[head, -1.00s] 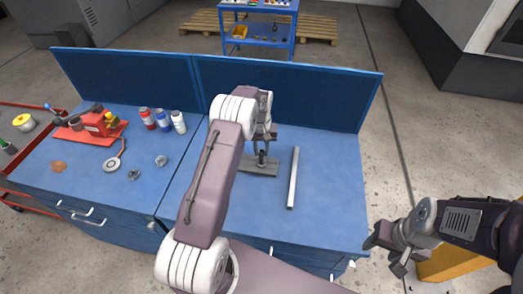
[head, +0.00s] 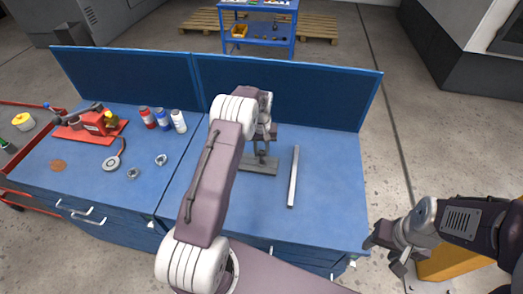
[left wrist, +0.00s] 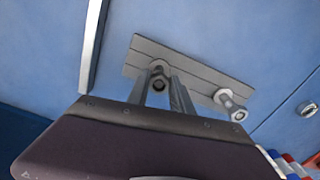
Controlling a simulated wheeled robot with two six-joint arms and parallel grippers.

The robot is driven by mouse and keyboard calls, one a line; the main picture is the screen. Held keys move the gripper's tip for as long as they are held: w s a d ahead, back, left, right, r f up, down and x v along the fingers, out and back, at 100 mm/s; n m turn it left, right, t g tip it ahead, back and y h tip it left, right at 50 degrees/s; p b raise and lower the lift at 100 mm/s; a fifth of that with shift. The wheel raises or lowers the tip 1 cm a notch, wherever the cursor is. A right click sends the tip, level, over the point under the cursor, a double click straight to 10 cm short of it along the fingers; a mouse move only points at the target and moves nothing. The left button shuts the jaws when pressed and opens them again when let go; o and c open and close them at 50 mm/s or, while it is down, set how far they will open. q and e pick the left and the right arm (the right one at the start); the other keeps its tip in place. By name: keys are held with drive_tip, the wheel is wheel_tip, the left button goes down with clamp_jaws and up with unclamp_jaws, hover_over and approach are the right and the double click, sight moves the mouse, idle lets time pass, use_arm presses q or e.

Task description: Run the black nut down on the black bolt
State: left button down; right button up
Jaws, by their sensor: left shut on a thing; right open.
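A grey base plate (head: 259,169) lies on the blue bench behind my left forearm; it also shows in the left wrist view (left wrist: 195,70). My left gripper (head: 262,150) points down at it. In the left wrist view, its fingers (left wrist: 162,92) are shut on the dark nut (left wrist: 159,82) at an upright bolt on the plate. The bolt is mostly hidden by the nut and fingers, so how far down the nut sits cannot be told. A second, paler bolt (left wrist: 232,106) stands on the same plate, clear of the fingers. My right gripper (head: 385,252) is open and empty, off the bench's right side.
A grey bar (head: 293,177) lies right of the plate. Two small metal nuts (head: 161,160), a round gauge (head: 111,163), several bottles (head: 163,120) and a red tool (head: 96,124) lie to the left. A blue panel (head: 285,90) closes the back.

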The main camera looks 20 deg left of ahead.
use_arm(q)
drive_tip(key=m, duration=0.6)
drive_tip(key=shift+w+a+r, duration=0.1)
drive_tip(key=shift+a, duration=0.05)
drive_tip(key=m, duration=0.5)
drive_tip(key=shift+w+a, duration=0.1)
drive_tip(key=m, duration=0.7)
drive_tip(key=shift+w+a+p, duration=0.15)
drive_tip(key=shift+p, duration=0.15)
drive_tip(key=m, duration=0.6)
drive_tip(key=shift+w, duration=0.1)
drive_tip(key=c, duration=1.4)
unclamp_jaws()
drive_tip(key=shift+o, duration=0.2)
